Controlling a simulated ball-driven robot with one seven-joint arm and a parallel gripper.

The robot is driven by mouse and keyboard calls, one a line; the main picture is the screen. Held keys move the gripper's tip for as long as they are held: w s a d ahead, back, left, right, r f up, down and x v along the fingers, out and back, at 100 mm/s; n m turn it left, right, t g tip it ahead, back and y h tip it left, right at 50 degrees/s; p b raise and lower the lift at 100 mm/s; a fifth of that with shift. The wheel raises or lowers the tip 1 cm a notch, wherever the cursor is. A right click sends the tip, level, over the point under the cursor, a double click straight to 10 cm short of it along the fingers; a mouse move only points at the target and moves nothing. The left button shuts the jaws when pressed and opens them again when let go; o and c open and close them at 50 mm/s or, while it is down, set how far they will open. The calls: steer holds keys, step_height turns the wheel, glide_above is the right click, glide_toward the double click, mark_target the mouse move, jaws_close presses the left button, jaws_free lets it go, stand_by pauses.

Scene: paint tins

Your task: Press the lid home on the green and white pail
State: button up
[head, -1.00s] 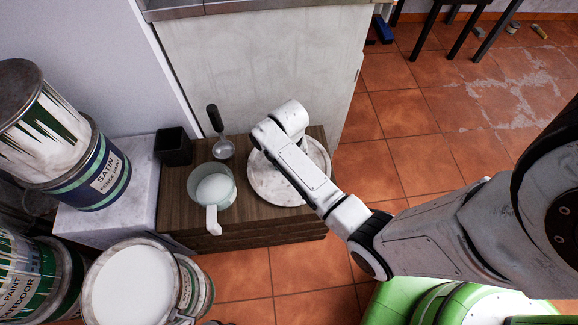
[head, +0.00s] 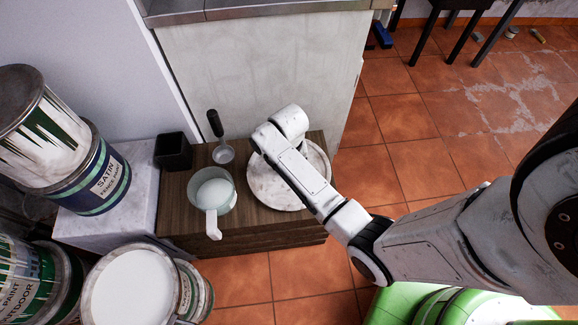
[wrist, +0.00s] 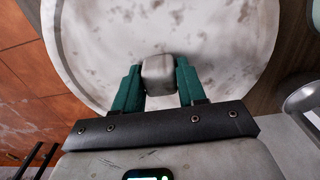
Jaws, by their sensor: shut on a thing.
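A round, pale, speckled disc, seemingly the lid (head: 262,186), lies flat on a wooden crate. It fills much of the wrist view (wrist: 100,40). My gripper (wrist: 158,80) is over the disc, its green fingers shut on a small grey block (wrist: 158,70); I cannot tell whether this is the disc's knob or a separate piece. In the head view my arm hides the fingers and part of the disc. A pail with green and white on its side (head: 190,290) stands at the bottom left, its round top white; I cannot tell whether that is paint or a cover.
On the wooden crate (head: 240,228) are a pale handled pot (head: 222,208) and a ladle (head: 222,152). A black cup (head: 173,152) stands beside them. Stacked tins (head: 95,180) and a green paint tin (head: 30,275) crowd the left.

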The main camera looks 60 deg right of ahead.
steer(key=shift+r, duration=0.55)
steer(key=s+r+p, duration=0.5)
steer(key=s+r, duration=0.6)
steer(key=s, duration=0.3)
steer(key=shift+r, duration=0.3)
steer(key=shift+a, duration=0.1)
steer(key=o, duration=0.6)
steer(key=c, duration=0.3)
steer(key=shift+w, duration=0.1)
steer(key=shift+c, duration=0.2)
